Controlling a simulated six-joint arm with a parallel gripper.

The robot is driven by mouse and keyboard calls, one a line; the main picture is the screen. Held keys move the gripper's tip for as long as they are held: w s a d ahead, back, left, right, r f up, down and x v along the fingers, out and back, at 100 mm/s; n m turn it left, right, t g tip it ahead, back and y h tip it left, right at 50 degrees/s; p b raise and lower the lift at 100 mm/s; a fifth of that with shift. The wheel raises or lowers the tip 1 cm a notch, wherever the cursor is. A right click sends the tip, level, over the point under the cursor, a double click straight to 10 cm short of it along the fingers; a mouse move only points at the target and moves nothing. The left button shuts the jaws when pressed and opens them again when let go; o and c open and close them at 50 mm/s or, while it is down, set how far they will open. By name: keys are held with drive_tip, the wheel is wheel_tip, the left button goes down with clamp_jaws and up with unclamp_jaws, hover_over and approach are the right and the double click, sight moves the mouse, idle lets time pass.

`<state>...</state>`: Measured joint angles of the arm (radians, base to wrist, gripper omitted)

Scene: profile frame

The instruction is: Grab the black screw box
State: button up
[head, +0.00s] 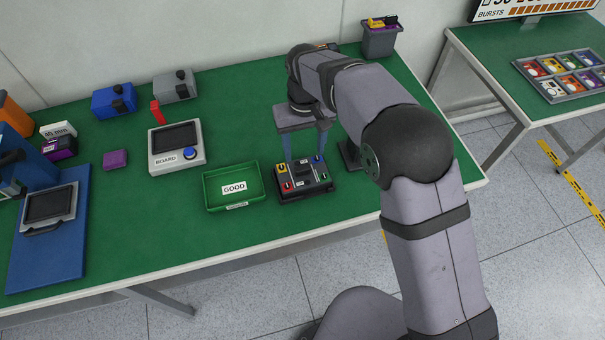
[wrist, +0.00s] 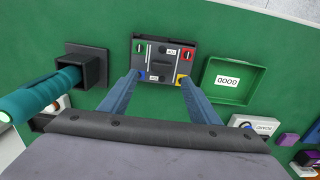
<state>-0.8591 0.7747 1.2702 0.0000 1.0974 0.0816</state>
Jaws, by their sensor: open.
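A dark tray (head: 318,190) holds several small coloured boxes on the table's front part. In the wrist view, two black pieces with white labels sit in the tray's middle: one in the far row (wrist: 170,50) and one in the near row (wrist: 156,77). Their labels are too small to tell which is the screw box. Yellow, red, blue and green boxes sit at the tray's corners. My gripper (wrist: 157,84) points down, open and empty, its fingers apart on either side of the near row. It also shows over the tray in the head view (head: 304,158).
A green GOOD tray (head: 233,200) stands just left of the dark tray. A black holder (wrist: 88,62) with a teal-handled tool (wrist: 40,97) stands on the other side. A BOARD device (head: 165,162) and a purple block (head: 115,160) are farther left. A grey bin (head: 380,40) stands at the back.

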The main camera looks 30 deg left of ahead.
sight(303, 167)
drive_tip(key=shift+s+a+f, duration=0.1)
drive_tip(key=shift+a, duration=0.2)
drive_tip(key=shift+d+f+p, duration=0.15)
drive_tip(key=shift+f+p, duration=1.7)
drive_tip(key=shift+f, duration=1.75)
drive_tip(key=shift+c, duration=0.3)
clamp_jaws()
drive_tip(key=shift+r, duration=0.1)
